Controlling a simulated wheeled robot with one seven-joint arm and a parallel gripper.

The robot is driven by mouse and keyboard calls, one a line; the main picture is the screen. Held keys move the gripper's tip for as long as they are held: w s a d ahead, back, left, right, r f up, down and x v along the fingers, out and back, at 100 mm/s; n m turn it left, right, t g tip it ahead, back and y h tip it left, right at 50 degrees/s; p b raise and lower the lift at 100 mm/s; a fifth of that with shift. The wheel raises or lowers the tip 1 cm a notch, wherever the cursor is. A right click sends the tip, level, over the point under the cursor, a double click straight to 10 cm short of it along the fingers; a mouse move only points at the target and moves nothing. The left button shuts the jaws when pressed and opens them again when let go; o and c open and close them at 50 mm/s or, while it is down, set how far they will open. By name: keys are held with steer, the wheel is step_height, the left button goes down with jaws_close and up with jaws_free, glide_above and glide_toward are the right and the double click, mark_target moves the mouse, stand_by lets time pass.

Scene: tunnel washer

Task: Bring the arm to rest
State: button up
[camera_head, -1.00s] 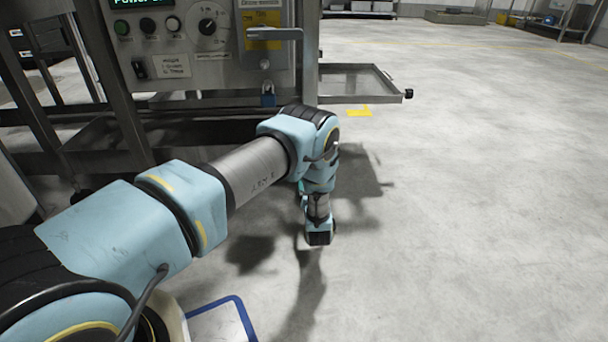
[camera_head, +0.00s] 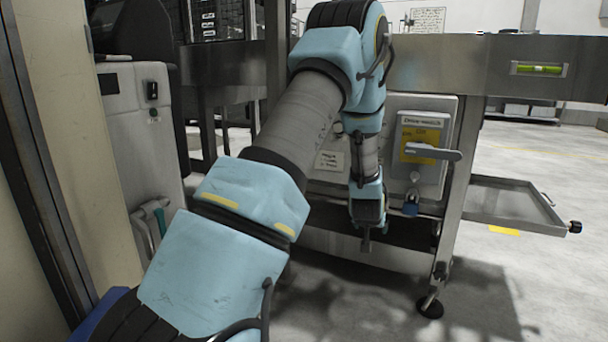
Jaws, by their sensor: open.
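My blue and grey arm reaches up from the bottom of the view to a raised elbow, then hangs down in front of the steel machine frame. My gripper (camera_head: 366,238) is at the lower end, pointing down, small and dark against the machine's front. It is open, and I see nothing between its fingers. Part of the panel behind is hidden by my arm.
A steel tray (camera_head: 510,212) juts out at the right of the frame. A grey cabinet (camera_head: 145,160) and a pale post (camera_head: 55,170) stand close on the left. A caster foot (camera_head: 430,305) stands on the floor. Open concrete floor (camera_head: 560,290) lies at the right.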

steer(key=s+a+r+n+g+y+p, duration=0.1)
steer(key=s+a+r+g, duration=0.1)
steer(key=s+a+r, duration=0.35)
steer(key=s+a+r+g, duration=0.1)
steer(key=s+a+r, duration=0.2)
steer(key=a, duration=0.5)
steer(key=s+a+r+n+g+y+p, duration=0.1)
steer(key=s+a+r+g, duration=0.15)
steer(key=s+a, duration=0.5)
steer(key=s+a+r+n+g+y+p, duration=0.1)
steer(key=s+a+r+g, duration=0.3)
steer(key=s, duration=0.6)
step_height(320, 180, up, 37)
steer(key=a+t+p, duration=0.1)
steer(key=t+p, duration=0.1)
steer(key=p, duration=3.6)
steer(key=shift+a+r, duration=0.15)
